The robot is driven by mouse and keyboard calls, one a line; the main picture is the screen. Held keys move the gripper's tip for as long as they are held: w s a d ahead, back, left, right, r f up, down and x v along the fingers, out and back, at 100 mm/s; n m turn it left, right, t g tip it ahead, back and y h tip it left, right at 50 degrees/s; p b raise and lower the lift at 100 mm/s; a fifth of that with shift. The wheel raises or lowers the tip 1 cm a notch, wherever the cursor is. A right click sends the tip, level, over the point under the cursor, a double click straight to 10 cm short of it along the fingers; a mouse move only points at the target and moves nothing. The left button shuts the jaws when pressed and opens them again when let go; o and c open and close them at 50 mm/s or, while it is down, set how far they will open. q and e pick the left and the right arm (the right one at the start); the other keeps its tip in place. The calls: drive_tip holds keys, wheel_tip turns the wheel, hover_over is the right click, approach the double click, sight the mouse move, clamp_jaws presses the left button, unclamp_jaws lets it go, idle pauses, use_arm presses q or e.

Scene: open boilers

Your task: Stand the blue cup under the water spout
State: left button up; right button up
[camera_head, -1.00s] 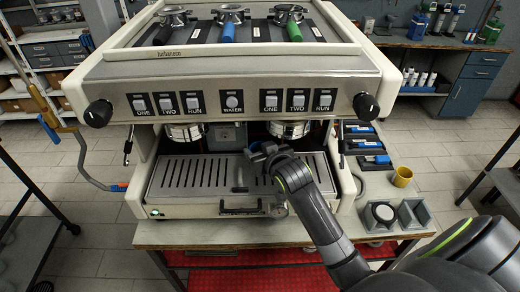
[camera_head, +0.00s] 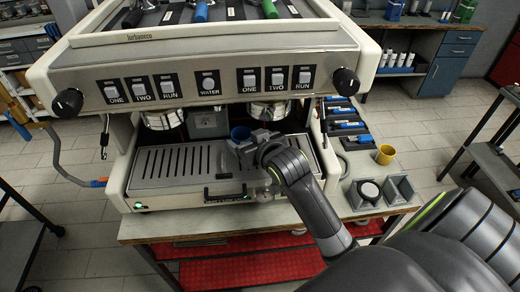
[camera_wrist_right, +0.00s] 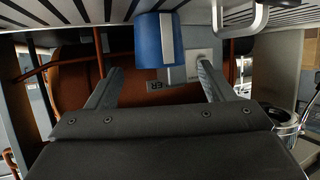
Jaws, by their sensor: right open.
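The blue cup (camera_head: 240,132) stands on the slotted drip tray of the coffee machine, toward the back. It is right of the grey water spout block (camera_head: 208,124), which sits between the two group heads under the WATER button. My right gripper (camera_head: 246,147) is open just in front of the cup and hides its lower part. In the right wrist view, which looks upside down, the cup (camera_wrist_right: 155,42) lies between the lines of the two open fingers (camera_wrist_right: 160,72), near their tips. The grey labelled block (camera_wrist_right: 197,57) shows behind it. My left gripper is not in view.
The drip tray (camera_head: 165,165) is clear to the left. Group heads (camera_head: 268,110) hang above the tray on both sides of the spout. A yellow cup (camera_head: 385,154), grey holders (camera_head: 398,190) and blue-handled tools (camera_head: 350,125) are on the right of the counter.

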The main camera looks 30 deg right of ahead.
drive_tip(key=b+v, duration=0.1)
drive_tip(key=v, duration=0.6)
drive_tip(key=shift+s, duration=0.15)
idle(0.4)
